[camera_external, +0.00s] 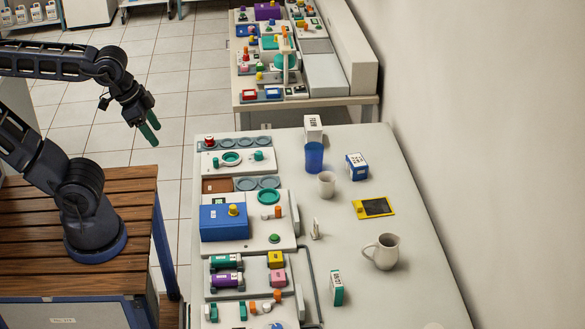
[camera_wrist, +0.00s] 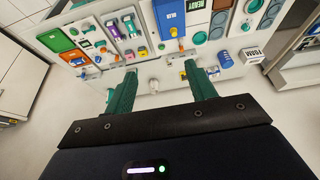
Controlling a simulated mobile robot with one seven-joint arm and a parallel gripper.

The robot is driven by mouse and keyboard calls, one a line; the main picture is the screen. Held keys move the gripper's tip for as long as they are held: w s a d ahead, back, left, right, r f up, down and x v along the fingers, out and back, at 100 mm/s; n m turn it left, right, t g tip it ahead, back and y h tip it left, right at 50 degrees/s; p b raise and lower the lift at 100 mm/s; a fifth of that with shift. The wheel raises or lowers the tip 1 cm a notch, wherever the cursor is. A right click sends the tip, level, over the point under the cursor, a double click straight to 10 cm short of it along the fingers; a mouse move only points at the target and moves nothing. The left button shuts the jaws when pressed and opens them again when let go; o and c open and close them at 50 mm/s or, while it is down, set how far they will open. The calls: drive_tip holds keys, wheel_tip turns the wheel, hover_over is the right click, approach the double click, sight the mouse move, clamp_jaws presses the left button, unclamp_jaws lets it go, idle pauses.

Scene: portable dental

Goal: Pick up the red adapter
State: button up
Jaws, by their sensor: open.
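My gripper (camera_external: 150,131) is open and empty, with green fingers pointing down, in the air left of the near table's far end. In the wrist view my gripper (camera_wrist: 160,70) has its two fingers apart with nothing held between them. A small red-topped piece (camera_external: 209,141) sits at the far left corner of the near table, to the right of my gripper. I cannot tell for certain whether it is the red adapter. I cannot make it out clearly in the wrist view.
The near table (camera_external: 375,290) holds a blue box (camera_external: 224,222), a blue cup (camera_external: 314,157), a white mug (camera_external: 382,251), a white cup (camera_external: 326,184) and a yellow-framed pad (camera_external: 374,207). A far table (camera_external: 360,99) carries more devices, including red boxes (camera_external: 250,94). Tiled floor lies below my gripper.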

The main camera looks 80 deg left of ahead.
drive_tip(key=w+a+f+m+g+y, duration=0.15)
drive_tip(key=w+a+m, duration=0.25)
drive_tip(key=w+a, duration=0.45)
drive_tip(key=m+g+h, duration=0.2)
drive_tip(key=m+g, duration=0.1)
drive_tip(key=m, duration=1.1)
hover_over(209, 137)
wheel_tip(209, 137, down, 26)
drive_tip(key=shift+y, duration=0.25)
wheel_tip(209, 137, down, 10)
drive_tip(key=shift+f, duration=0.2)
drive_tip(key=shift+c, duration=0.3)
drive_tip(key=c, duration=1)
